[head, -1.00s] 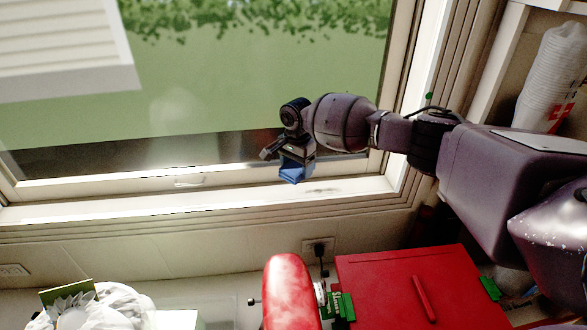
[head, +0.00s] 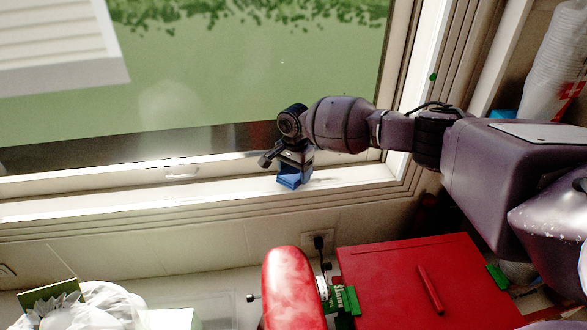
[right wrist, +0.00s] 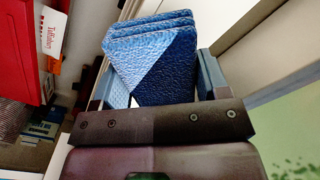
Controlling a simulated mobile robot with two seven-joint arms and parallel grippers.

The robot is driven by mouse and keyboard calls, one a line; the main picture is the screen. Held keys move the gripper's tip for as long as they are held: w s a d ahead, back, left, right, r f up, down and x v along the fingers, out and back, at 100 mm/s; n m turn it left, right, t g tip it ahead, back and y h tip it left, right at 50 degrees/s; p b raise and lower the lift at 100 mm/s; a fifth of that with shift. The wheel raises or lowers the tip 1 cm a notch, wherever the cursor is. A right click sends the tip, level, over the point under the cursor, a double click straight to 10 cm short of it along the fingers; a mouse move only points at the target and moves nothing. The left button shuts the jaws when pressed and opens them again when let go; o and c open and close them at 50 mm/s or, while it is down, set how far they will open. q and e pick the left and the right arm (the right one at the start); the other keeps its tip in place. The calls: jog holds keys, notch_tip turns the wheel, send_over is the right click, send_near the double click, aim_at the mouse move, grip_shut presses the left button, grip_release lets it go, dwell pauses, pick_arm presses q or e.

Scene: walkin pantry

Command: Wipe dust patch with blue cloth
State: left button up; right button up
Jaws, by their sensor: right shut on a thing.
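The blue cloth (head: 291,180) is a folded, thick pad held in my right gripper (head: 295,167). It is at the white windowsill (head: 225,193), near its right end. I cannot tell for certain whether it touches the sill. In the right wrist view the cloth (right wrist: 152,55) shows as several blue layers between the two fingers of my right gripper (right wrist: 156,84), which is shut on it. I cannot make out the dust patch on the sill now; the cloth and gripper may hide part of it. My left gripper is not in view.
The window glass (head: 200,90) rises behind the sill, with its frame post (head: 408,95) at right. Below are a red box (head: 400,280), a red rounded object (head: 288,290) and a white bag (head: 95,305). Stacked white cups (head: 555,65) stand upper right. The sill left of the cloth is clear.

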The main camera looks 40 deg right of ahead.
aim_at(331, 180)
dwell(0.5)
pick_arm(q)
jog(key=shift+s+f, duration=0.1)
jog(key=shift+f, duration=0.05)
pick_arm(e)
jog(key=shift+f, duration=0.25)
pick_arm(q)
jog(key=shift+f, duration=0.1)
pick_arm(e)
jog(key=shift+f, duration=0.75)
jog(key=shift+d, duration=0.15)
jog(key=shift+s+d+r, duration=0.2)
jog(key=shift+s+d, duration=0.05)
jog(key=shift+d, duration=0.2)
jog(key=shift+s+d+r+p, duration=0.1)
jog(key=shift+s+d+p, duration=0.15)
jog(key=shift+d, duration=0.15)
jog(key=shift+s+d+p, duration=0.1)
jog(key=shift+d+p, duration=0.15)
jog(key=shift+d, duration=0.15)
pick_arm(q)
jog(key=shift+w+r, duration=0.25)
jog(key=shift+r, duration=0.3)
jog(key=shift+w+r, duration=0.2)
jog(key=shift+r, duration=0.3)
pick_arm(e)
jog(key=shift+s+d, duration=0.2)
jog(key=shift+d, duration=0.1)
